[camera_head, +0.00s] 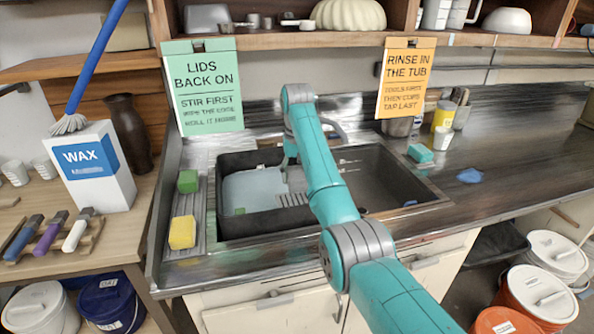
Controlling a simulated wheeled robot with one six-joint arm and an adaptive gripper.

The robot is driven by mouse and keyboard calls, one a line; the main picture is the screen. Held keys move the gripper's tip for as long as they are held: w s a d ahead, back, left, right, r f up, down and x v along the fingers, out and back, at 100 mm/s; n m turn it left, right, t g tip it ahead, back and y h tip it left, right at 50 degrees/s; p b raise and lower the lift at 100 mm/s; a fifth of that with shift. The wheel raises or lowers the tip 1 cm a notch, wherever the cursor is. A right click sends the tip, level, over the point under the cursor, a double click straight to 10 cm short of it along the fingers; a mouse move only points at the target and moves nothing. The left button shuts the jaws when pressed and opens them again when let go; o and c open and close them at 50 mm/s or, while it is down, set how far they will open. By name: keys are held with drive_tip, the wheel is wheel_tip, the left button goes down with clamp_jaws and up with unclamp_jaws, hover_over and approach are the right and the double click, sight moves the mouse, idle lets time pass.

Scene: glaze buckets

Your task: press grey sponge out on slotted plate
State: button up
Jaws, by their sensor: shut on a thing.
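My arm reaches from the lower right over the sink, and its wrist bends down behind the upper teal link. I see no grey sponge in the open; whether one is behind my arm I cannot tell.
A green sponge (188,181) and a yellow sponge (182,232) lie on the left drainboard. A teal sponge (420,153) and blue cloth (470,175) lie right. Two signs hang above.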

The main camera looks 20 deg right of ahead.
sight(297, 200)
drive_tip(key=shift+f, duration=2.35)
drive_tip(key=shift+f, duration=1.25)
idle(1.4)
